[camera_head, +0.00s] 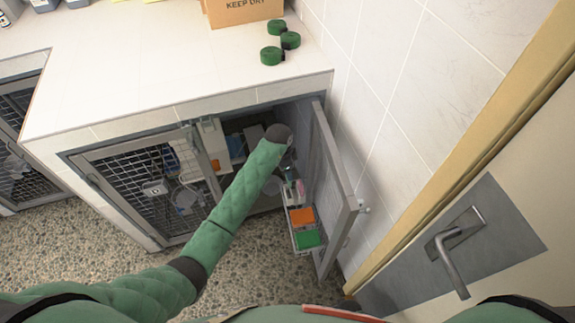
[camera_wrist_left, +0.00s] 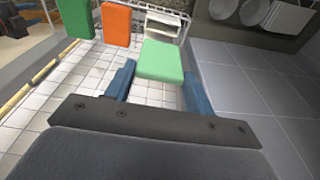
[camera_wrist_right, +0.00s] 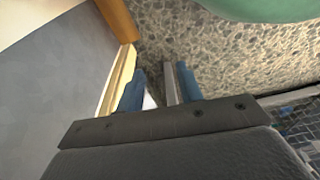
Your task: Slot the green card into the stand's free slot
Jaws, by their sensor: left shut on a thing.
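My left arm reaches into the open kennel in the head view. In the left wrist view, my left gripper (camera_wrist_left: 160,83) is shut on a pale green card (camera_wrist_left: 162,60), held between its blue fingers. The white wire stand (camera_wrist_left: 150,8) is just beyond the held card. An orange card (camera_wrist_left: 117,27) and a second, darker green card (camera_wrist_left: 75,16) sit to its left. In the head view this orange card (camera_head: 301,216) and green card (camera_head: 308,239) are near the open door; the held card is hard to make out. My right gripper (camera_wrist_right: 158,88) is open, its fingers apart.
The open kennel door (camera_head: 333,185) stands close to the right of the stand. A mesh door (camera_head: 140,185) closes the left side. Green rolls (camera_head: 272,55) and a cardboard box (camera_head: 243,10) are on the counter. A door handle (camera_head: 452,255) is at right.

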